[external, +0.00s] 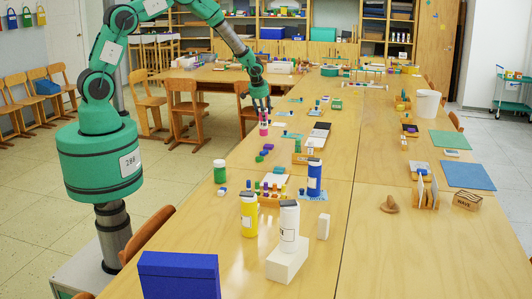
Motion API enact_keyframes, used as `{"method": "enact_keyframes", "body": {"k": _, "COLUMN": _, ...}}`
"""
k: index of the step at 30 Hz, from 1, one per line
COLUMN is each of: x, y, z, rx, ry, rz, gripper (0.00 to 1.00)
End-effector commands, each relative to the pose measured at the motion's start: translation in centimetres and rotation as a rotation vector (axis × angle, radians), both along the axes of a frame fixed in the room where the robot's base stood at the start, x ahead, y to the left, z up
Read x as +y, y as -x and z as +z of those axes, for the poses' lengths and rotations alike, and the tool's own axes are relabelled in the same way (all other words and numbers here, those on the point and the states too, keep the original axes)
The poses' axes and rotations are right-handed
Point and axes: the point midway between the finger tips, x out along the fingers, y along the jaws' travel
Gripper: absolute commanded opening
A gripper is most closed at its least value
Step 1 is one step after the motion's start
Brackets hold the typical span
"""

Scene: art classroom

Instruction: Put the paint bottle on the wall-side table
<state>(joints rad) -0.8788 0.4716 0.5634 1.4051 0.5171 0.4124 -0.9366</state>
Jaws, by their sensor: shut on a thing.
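My gripper (262,106) points down over the left edge of the long wooden table. It is shut on a small pink bottle (263,129), which is upright below the fingers; I cannot tell whether its base touches the table. Other bottles stand in the foreground of the long table (375,200): a yellow one (248,217), a white one (289,226) on a white block, a blue one (314,179) and a green one (220,172). Another wooden table (212,75) stands farther back, near the shelves; I cannot tell for certain which table is the wall-side one.
Wooden chairs (187,112) stand along the left side of the tables. A dark blue box (179,276) is at the near edge. A white bucket (427,103) and a green mat (450,139) lie to the right.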

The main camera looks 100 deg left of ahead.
Motion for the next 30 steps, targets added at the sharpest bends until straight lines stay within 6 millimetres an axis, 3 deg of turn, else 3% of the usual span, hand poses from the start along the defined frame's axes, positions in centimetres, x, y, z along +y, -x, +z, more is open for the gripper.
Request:
{"method": "enact_keyframes", "body": {"k": 7, "x": 1.6, "y": -1.2, "z": -0.1, "rx": -0.001, "ry": -0.001, "rz": 0.001, "gripper": 0.00}}
{"method": "enact_keyframes", "body": {"k": 20, "x": 1.7, "y": -1.3, "z": -0.3, "rx": 0.000, "ry": 0.000, "rz": 0.001, "gripper": 0.00}}
{"method": "enact_keyframes", "body": {"k": 30, "x": 1.7, "y": -1.3, "z": -3.3, "rx": -0.001, "ry": 0.000, "rz": 0.001, "gripper": 0.00}}
